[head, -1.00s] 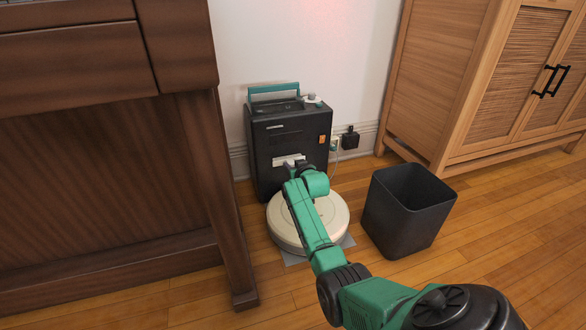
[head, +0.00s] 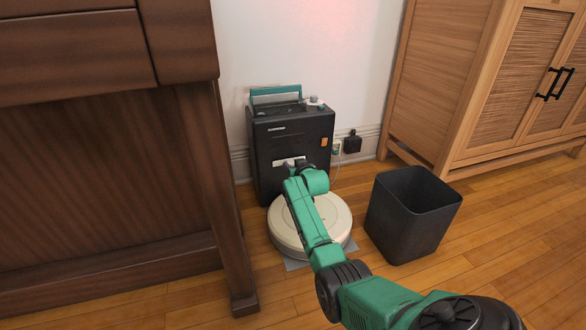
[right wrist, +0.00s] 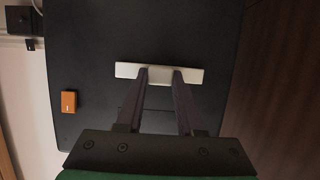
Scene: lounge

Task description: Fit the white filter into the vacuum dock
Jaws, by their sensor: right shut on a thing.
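The vacuum dock (head: 318,150) is a black upright box with a teal handle, standing against the wall. The white filter (right wrist: 159,74) is a pale flat bar; in the head view (head: 284,162) it shows at the dock's front face. My right gripper (right wrist: 161,76) is shut on the filter's middle and holds it level at the dock front. The fingers hide part of it, and I cannot tell how deep it sits in the dock. My left gripper is not in view.
A round cream robot vacuum (head: 336,222) lies before the dock, below my right arm. A black bin (head: 412,218) stands right of it. A dark wooden desk (head: 110,190) is close on the left, and a light wood cabinet (head: 445,95) on the right.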

